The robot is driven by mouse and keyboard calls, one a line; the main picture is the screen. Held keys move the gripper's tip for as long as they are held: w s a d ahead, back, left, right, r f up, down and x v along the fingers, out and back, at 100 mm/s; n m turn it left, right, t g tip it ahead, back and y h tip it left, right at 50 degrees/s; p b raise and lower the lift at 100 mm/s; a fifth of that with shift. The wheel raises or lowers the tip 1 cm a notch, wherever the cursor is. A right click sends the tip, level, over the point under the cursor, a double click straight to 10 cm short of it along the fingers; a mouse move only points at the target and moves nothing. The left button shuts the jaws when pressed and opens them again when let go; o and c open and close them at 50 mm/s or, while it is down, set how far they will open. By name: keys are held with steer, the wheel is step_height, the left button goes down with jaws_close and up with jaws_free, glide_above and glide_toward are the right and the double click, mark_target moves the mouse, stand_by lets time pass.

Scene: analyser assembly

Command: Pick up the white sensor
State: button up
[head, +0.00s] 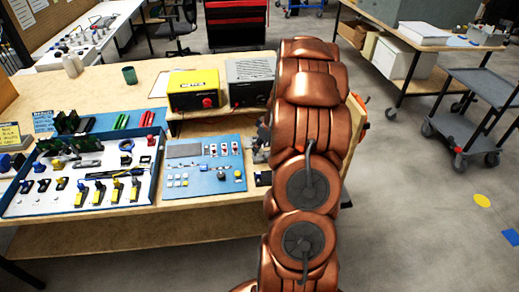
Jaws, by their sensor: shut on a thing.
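My gripper (262,145) shows only in part at the left side of my copper-coloured arm, over the right edge of the blue mat (205,188). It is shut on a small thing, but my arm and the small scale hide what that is. Several small white parts (177,180) lie on the left of the mat, and white pieces with red marks (223,149) lie towards its back. I cannot tell whether one of these is the white sensor. A small dark part (263,178) lies by the mat's right edge.
A white tray (35,208) with several connectors and sensors fills the bench's left. Yellow (195,90) and grey (250,80) instrument boxes stand on a raised shelf behind the mat. A green cup (129,75) stands farther back. Open floor and a grey cart (470,125) are at the right.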

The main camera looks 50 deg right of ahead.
steer(key=s+a+r+b, duration=0.1)
steer(key=s+a+b, duration=0.3)
steer(key=s+a, duration=0.4)
steer(key=s, duration=0.4)
steer(key=shift+s+a+r, duration=0.2)
steer(key=shift+a, duration=0.2)
steer(key=o, duration=0.4)
jaws_close()
steer(key=shift+b, duration=0.6)
